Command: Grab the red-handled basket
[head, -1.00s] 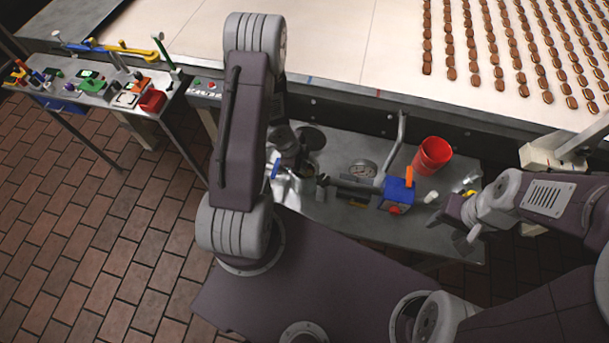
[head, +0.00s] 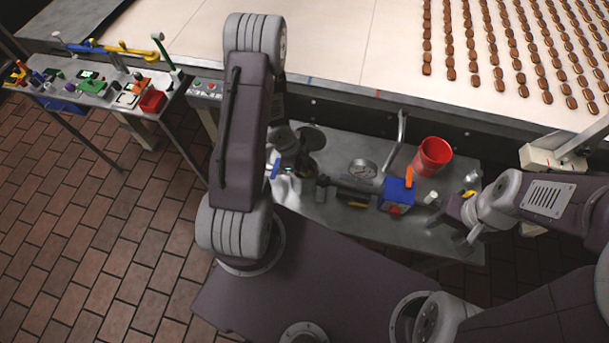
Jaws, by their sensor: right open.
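I cannot make out a red-handled basket for certain in the head view. A red bucket (head: 431,158) stands on the grey metal table (head: 340,222), with no handle that I can discern. My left gripper (head: 308,178) is small and dark beyond my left arm, low over the left part of the table, partly hidden among metal items; its jaws are unclear. My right gripper (head: 460,220) is open at the table's right front edge, apart from the bucket and nearer to me.
A blue box with an orange lever (head: 397,193) and a round gauge (head: 363,168) lie mid-table. A small white cylinder (head: 431,197) is near my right gripper. A side table of tools (head: 105,92) stands left. Behind is a conveyor (head: 350,45) with rows of brown sandwiches.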

